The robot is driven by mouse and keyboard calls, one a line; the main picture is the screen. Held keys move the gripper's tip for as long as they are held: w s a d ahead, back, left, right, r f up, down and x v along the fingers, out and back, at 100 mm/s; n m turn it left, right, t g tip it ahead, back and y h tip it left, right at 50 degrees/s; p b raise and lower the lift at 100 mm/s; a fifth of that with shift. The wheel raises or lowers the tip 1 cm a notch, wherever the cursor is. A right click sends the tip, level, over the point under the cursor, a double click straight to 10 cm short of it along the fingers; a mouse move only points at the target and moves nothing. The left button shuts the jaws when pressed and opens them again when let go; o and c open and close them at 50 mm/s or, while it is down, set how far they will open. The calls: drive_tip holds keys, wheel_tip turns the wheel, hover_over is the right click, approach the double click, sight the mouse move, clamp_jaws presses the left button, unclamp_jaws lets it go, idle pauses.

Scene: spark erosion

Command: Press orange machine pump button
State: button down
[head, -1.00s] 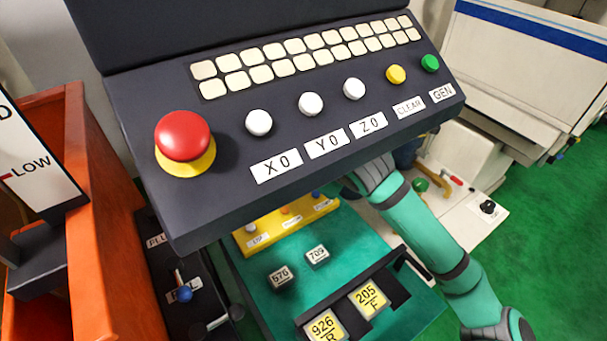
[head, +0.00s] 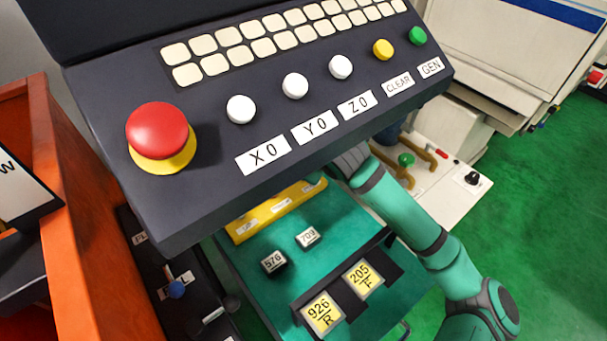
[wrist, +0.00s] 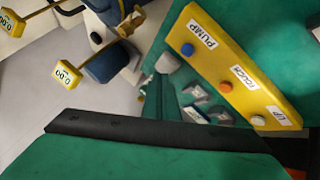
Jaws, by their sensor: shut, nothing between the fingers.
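A yellow control strip (wrist: 225,70) lies diagonally across the upper right of the wrist view. A blue button (wrist: 187,49) sits on it beside the PUMP label (wrist: 203,34). An orange cabinet (head: 80,200) stands at the left.
The dark console (head: 215,190) with a red mushroom button (head: 157,130) overhangs the teal table (head: 290,285). Small numbered blocks (head: 308,237) lie on the table near the strip. Green floor (head: 560,200) is open at right.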

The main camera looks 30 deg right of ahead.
drive_tip(key=shift+f, duration=2.55)
drive_tip(key=shift+f, duration=0.1)
drive_tip(key=shift+f, duration=0.35)
